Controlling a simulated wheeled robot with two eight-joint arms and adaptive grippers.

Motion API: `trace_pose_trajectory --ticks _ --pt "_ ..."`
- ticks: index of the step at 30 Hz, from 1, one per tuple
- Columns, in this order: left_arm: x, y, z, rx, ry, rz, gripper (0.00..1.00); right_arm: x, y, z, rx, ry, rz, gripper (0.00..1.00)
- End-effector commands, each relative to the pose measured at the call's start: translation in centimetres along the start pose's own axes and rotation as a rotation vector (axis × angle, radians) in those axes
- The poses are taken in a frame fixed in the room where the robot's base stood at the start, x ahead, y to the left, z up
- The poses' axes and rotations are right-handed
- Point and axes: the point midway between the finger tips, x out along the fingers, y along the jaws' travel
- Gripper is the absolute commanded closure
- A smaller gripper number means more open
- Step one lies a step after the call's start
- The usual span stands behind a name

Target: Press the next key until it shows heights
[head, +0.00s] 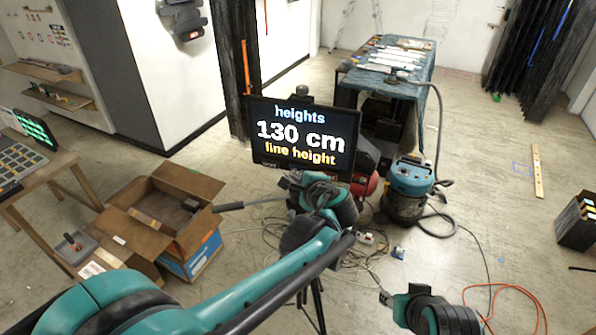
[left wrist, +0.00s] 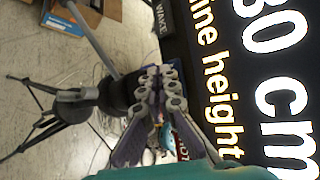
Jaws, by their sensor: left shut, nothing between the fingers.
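The screen (head: 303,138) on a stand shows "heights", "130 cm" and "line height". In the left wrist view the screen (left wrist: 255,80) fills the right side, its text turned sideways. My left gripper (head: 288,182) is in front of the screen's lower left edge; its fingers (left wrist: 155,80) are shut and empty. A dark key or label reading "WAKE" (left wrist: 161,18) shows beside the screen. No key marked "next" can be read; the gripper hides part of that area. My right gripper (head: 386,297) is low at the right, its fingers too small to judge.
A tripod (left wrist: 75,95) with a grey handle stands beneath the screen. An open cardboard box (head: 160,215) is at the left. A teal vacuum (head: 408,190) stands to the right, with cables on the floor. A cloth-covered table (head: 425,85) is behind.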

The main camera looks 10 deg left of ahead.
Motion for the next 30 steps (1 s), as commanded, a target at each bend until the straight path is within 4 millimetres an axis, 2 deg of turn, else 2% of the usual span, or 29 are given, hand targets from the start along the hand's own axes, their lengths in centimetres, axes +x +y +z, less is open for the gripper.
trace_pose_trajectory --ticks 14,30 --pt "-0.6 0.4 0.4 0.000 0.000 0.000 1.00 0.0 0.0 0.0 0.000 0.000 0.000 0.60" --pt "-3.9 2.8 2.8 0.000 0.000 0.000 1.00 -0.4 0.0 -0.3 0.000 0.000 0.000 0.60"
